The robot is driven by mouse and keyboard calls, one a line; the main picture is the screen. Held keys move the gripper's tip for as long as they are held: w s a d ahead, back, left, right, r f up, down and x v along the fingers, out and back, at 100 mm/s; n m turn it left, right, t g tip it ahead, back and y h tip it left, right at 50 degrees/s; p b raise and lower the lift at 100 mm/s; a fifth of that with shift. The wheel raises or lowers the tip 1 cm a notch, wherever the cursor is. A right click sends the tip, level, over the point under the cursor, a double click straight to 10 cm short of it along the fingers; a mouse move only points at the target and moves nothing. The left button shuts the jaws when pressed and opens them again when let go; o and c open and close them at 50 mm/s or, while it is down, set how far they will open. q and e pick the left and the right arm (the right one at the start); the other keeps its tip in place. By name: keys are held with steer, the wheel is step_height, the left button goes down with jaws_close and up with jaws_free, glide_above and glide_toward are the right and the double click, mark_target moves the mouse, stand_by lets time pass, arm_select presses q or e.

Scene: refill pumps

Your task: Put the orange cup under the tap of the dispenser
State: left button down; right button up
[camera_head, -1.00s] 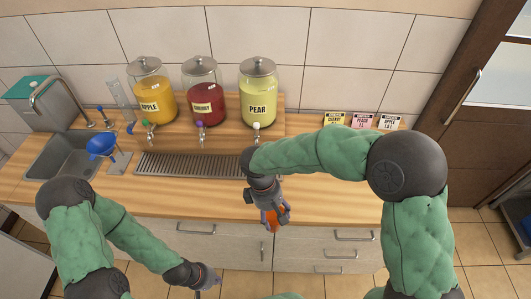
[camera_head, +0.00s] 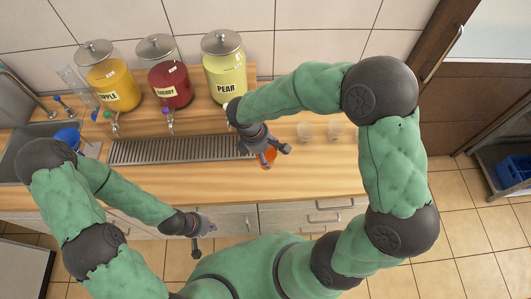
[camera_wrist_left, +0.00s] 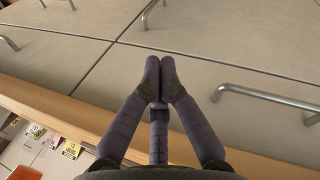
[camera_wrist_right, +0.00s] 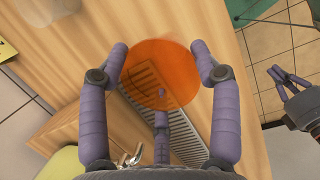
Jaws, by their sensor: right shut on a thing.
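My right gripper (camera_head: 270,150) is shut on the orange cup (camera_head: 267,158), holding it just right of the slotted drip tray. In the right wrist view the see-through orange cup (camera_wrist_right: 160,73) sits between the fingers, with the tray behind it. Three jar dispensers stand behind the tray: apple (camera_head: 112,88), cherry (camera_head: 170,86) and pear (camera_head: 226,76). The pear tap is mostly hidden by my right arm; a metal tap (camera_wrist_right: 135,157) shows low in the right wrist view. My left gripper (camera_head: 206,226) is empty and shut, in front of the counter drawers.
The drip tray (camera_head: 180,151) runs below the dispensers. Two clear cups (camera_head: 304,131) (camera_head: 336,130) stand on the counter to the right. A blue funnel (camera_head: 68,136) is by the sink at left. The front counter strip is bare wood (camera_head: 200,176).

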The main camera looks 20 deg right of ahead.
mark_target(266, 154)
steer(key=w+f, duration=0.1)
steer(key=f, duration=0.1)
steer(key=w+d+f, duration=0.1)
steer(key=f, duration=0.2)
steer(key=w+f, duration=0.1)
steer(key=f, duration=0.2)
steer(key=shift+w+d+f+b, duration=0.25)
steer(key=shift+w+d+b, duration=0.05)
steer(key=shift+w+d, duration=0.1)
steer(key=shift+a, duration=0.1)
steer(key=shift+f, duration=0.15)
steer(key=o, duration=0.8)
steer(key=shift+r, duration=0.2)
